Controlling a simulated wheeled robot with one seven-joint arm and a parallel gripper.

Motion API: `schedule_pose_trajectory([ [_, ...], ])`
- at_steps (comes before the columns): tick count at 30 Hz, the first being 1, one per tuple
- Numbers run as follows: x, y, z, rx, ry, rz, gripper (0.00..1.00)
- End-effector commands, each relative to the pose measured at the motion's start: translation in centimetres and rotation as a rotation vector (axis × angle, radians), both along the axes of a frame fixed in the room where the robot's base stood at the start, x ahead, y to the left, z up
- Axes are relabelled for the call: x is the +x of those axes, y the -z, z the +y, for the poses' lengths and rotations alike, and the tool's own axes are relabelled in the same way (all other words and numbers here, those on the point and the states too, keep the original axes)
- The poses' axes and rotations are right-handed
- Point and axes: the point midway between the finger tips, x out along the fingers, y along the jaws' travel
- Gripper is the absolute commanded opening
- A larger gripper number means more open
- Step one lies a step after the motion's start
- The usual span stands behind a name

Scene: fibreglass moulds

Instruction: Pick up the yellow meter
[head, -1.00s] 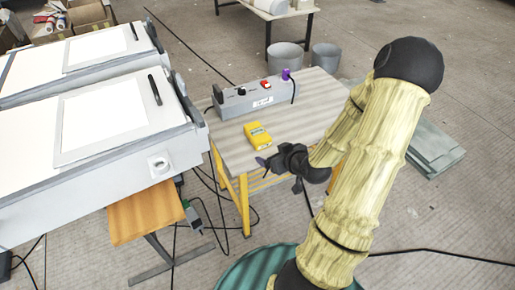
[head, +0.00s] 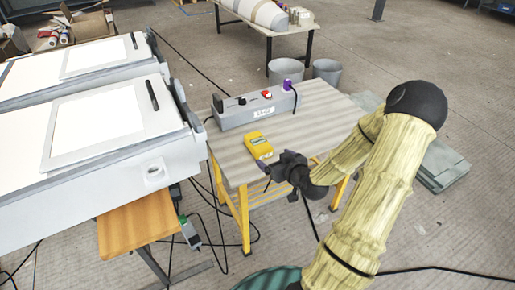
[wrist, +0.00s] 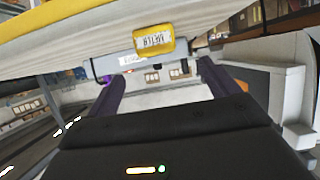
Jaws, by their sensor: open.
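The yellow meter (head: 258,145) lies on the small striped-top table (head: 325,117), near its front left edge. In the wrist view the meter (wrist: 154,41) shows beyond the fingers with its label turned upside down. My gripper (head: 272,163) is just in front of the meter at the table's front edge, apart from it as far as I can tell. In the wrist view my gripper (wrist: 162,85) has its two dark fingers spread wide with nothing between them.
A grey power box (head: 253,110) with switches and a purple plug stands behind the meter. White lightbox units (head: 108,140) stand close on the left. Cables hang and lie around the table legs. Two grey buckets (head: 286,69) stand behind. The tabletop right of the meter is clear.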

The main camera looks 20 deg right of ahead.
Motion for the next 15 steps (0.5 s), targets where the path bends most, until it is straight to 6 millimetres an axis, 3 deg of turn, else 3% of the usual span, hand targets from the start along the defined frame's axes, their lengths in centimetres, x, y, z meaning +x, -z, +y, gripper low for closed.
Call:
schedule_pose_trajectory([
  [9, 5.1, 2.2, -0.2, 0.002, 0.006, -0.001, 0.87],
  [15, 6.7, 2.7, 0.0, 0.0, 0.003, 0.001, 0.87],
])
